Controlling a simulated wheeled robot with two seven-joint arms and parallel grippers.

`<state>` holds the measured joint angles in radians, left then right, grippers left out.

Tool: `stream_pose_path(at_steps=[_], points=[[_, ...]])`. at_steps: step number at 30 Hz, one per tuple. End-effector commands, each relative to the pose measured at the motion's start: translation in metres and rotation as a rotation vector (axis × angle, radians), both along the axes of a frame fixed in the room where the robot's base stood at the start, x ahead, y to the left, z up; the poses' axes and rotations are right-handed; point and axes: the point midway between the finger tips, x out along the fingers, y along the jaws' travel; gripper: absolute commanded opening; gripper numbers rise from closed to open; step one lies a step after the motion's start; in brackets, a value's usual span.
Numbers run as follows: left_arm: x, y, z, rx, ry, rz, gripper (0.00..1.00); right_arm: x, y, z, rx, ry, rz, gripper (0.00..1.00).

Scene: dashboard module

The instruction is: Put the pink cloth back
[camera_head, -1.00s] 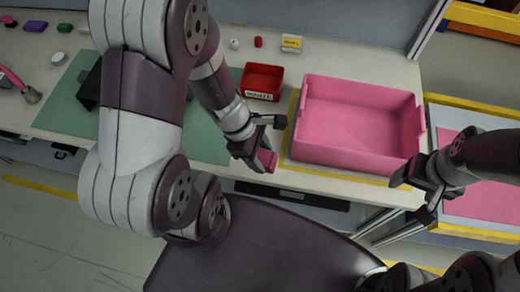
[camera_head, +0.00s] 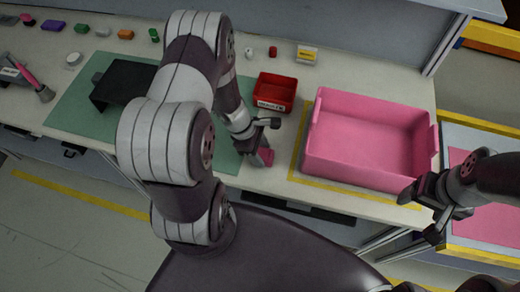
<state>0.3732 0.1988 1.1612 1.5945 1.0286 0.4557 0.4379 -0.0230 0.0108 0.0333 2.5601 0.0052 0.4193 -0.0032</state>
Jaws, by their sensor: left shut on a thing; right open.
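My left gripper (camera_head: 264,148) is shut on the pink cloth (camera_head: 267,157), a small dark pink piece at its fingertips. It is over the table's front part, between the green mat and the pink bin, apart from the bin. Most of the cloth is hidden by the fingers. The large pink bin (camera_head: 368,163) stands on the right part of the table and looks empty. My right gripper (camera_head: 424,212) is open and empty by the bin's front right corner.
A small red tray (camera_head: 274,90) with a label stands behind my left gripper. A black stand (camera_head: 122,82) is on the green mat (camera_head: 75,105). Several small coloured items line the table's back. A pink-topped surface (camera_head: 490,221) is at the right.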

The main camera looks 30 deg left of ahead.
Motion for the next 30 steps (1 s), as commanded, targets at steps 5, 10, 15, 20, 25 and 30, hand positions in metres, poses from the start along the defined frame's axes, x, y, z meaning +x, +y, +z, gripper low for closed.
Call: stream_pose_path(at_steps=[5, 10, 15, 20, 25, 30], points=[[0.0, 0.0, 0.0, 0.0, -0.001, 0.0, 0.28, 0.0, 0.0, -0.001, 0.0, 0.0, 0.0, 0.75], [0.0, 0.0, -0.002, 0.0, -0.001, -0.001, 0.69, 0.0, 0.0, -0.003, 0.0, 0.0, 0.0, 0.75], [0.0, 0.0, -0.002, 0.0, -0.001, -0.001, 0.78, 0.0, 0.0, -0.003, 0.0, 0.0, 0.0, 0.75], [0.0, 0.0, 0.001, 0.0, -0.001, -0.001, 0.78, 0.0, 0.0, 0.0, 0.0, 0.0, 0.0, 0.75], [-0.001, 0.01, 0.027, 0.003, -0.005, 0.002, 0.78, 0.0, 0.0, 0.005, 0.0, 0.0, 0.0, 0.75], [-0.005, 0.028, 0.071, 0.003, -0.005, 0.001, 0.78, 0.0, 0.0, 0.009, 0.0, 0.0, 0.0, 0.75]])
